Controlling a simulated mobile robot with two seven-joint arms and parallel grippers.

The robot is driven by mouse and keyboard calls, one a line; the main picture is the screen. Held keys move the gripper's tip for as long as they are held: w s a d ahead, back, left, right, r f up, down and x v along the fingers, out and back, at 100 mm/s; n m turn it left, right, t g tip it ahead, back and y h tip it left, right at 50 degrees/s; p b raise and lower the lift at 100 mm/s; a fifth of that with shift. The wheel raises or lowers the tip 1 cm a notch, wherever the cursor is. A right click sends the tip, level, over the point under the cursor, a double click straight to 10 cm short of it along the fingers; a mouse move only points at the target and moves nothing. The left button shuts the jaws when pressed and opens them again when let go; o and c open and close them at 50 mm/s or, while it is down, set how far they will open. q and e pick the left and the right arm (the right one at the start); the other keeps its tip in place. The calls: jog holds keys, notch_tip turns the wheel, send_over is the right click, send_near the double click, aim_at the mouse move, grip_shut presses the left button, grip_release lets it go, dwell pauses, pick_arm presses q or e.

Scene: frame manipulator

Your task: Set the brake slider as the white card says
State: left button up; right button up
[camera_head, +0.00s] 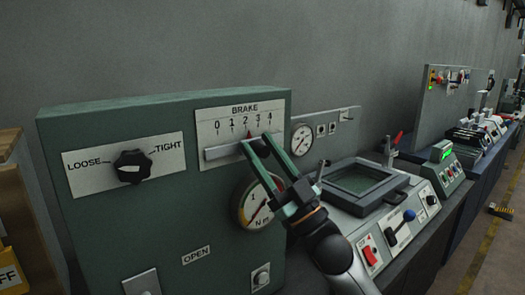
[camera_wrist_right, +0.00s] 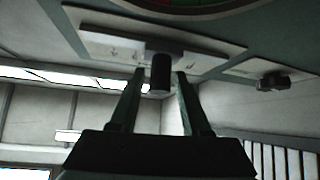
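The brake slider's white scale plate (camera_head: 225,128) is on the green cabinet, marked BRAKE and 0 to 4. A small red pointer (camera_head: 249,134) stands near the 2. My right gripper (camera_head: 257,142) reaches up to the slot, its fingers covering the handle in the head view. In the right wrist view the dark slider handle (camera_wrist_right: 161,72) stands between the open fingertips (camera_wrist_right: 160,76), with a gap on each side. My left gripper is not in view. I cannot make out a separate white card with a brake setting.
The cabinet also carries a LOOSE/TIGHT knob (camera_head: 133,166), partly hidden gauge (camera_head: 254,207), OPEN label (camera_head: 196,255) and small switch (camera_head: 261,277). A framed tray (camera_head: 362,184) and a console with a red switch (camera_head: 370,255) stand to the right, close to my right arm.

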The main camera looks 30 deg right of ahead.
grip_shut()
dwell(1.1)
